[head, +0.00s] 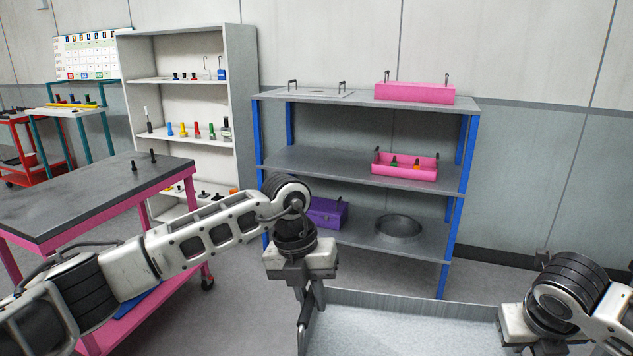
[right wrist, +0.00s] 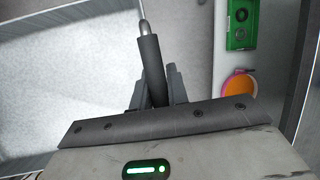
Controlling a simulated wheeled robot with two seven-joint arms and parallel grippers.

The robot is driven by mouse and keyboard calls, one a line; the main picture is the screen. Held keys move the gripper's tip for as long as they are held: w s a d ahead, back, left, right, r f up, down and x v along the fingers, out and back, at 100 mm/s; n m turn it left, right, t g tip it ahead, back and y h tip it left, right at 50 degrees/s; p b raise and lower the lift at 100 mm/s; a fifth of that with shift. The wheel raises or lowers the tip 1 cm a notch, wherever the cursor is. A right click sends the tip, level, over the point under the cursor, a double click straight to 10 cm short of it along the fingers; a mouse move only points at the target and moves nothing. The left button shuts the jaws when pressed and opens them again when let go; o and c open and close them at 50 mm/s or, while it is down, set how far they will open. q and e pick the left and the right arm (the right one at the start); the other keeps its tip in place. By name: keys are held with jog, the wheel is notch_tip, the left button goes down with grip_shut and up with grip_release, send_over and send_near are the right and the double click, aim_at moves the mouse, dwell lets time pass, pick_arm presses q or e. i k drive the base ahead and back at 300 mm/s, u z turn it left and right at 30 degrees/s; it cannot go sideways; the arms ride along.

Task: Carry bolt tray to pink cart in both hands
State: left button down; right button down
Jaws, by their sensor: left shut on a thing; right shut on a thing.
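The bolt tray (head: 400,325) is a wide grey metal tray at the bottom of the head view, with its near part cut off. My left gripper (head: 309,300) is shut on a handle at its left end. My right gripper (right wrist: 155,88) is shut on the dark bar handle (right wrist: 149,58) in the right wrist view, where the pale tray floor (right wrist: 65,85) shows to the left. In the head view the right fingers are out of frame. The pink cart (head: 90,195) stands at the left, with a dark grey top and two black pegs near its far edge.
A blue-posted shelf (head: 365,160) holding pink bins, a purple box and a round dish stands behind the tray. A white shelf (head: 185,105) stands behind the cart. The cart top is mostly clear. A green box (right wrist: 242,24) and an orange-pink round item (right wrist: 238,85) lie beyond the tray's edge.

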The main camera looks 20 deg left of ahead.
aim_at(66, 199)
jog(key=u, duration=0.8)
jog(key=i, duration=1.6)
jog(key=u, duration=1.1)
jog(key=i, duration=1.65)
jog(key=u, duration=0.6)
jog(key=i, duration=0.6)
jog(key=u, duration=0.2)
